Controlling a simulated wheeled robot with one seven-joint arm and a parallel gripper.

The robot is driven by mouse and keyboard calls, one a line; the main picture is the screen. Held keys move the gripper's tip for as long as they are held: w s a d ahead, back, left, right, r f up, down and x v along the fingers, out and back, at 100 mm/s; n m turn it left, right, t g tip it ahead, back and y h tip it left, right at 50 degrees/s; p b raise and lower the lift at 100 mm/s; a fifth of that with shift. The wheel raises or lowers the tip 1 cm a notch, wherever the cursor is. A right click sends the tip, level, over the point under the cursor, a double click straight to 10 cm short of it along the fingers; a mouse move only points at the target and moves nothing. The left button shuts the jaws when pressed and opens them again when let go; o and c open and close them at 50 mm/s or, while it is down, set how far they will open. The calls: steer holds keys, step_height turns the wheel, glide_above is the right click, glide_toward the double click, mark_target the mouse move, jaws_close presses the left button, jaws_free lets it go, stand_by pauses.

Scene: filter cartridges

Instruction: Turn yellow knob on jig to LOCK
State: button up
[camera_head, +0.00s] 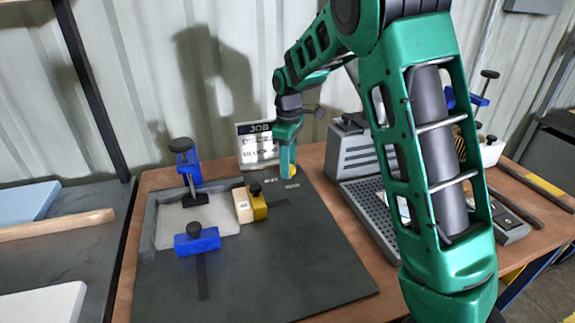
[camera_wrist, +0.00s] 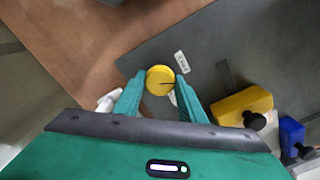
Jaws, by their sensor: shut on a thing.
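The yellow knob (camera_wrist: 160,79) is round with a dark line on its top and sits at the jig plate's edge. My gripper (camera_wrist: 161,84) is shut on it, one green finger on each side. In the head view the gripper (camera_head: 287,172) points down at the far edge of the dark jig plate (camera_head: 290,255), and only a bit of the knob (camera_head: 293,170) shows beside the fingers. A small white label (camera_wrist: 181,62) lies next to the knob in the wrist view; its lettering is too small to read. Which mark the knob's line points to cannot be told.
A yellow block with a black knob (camera_head: 257,205), a wooden block (camera_head: 242,205) and blue clamps (camera_head: 197,240) (camera_head: 186,165) stand left of my gripper. A job card (camera_head: 257,145) stands behind. A grey machine with a perforated tray (camera_head: 372,215) is at right. The plate's front is clear.

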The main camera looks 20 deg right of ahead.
steer(key=m, duration=0.6)
steer(key=shift+w+r+m, duration=0.15)
steer(key=shift+w+m, duration=0.05)
steer(key=shift+m, duration=0.1)
steer(key=m, duration=0.6)
stand_by(0.4)
steer(key=o, duration=1)
steer(key=shift+s, duration=0.1)
steer(key=shift+o, duration=0.2)
step_height(320, 180, up, 11)
steer(key=shift+f, duration=0.2)
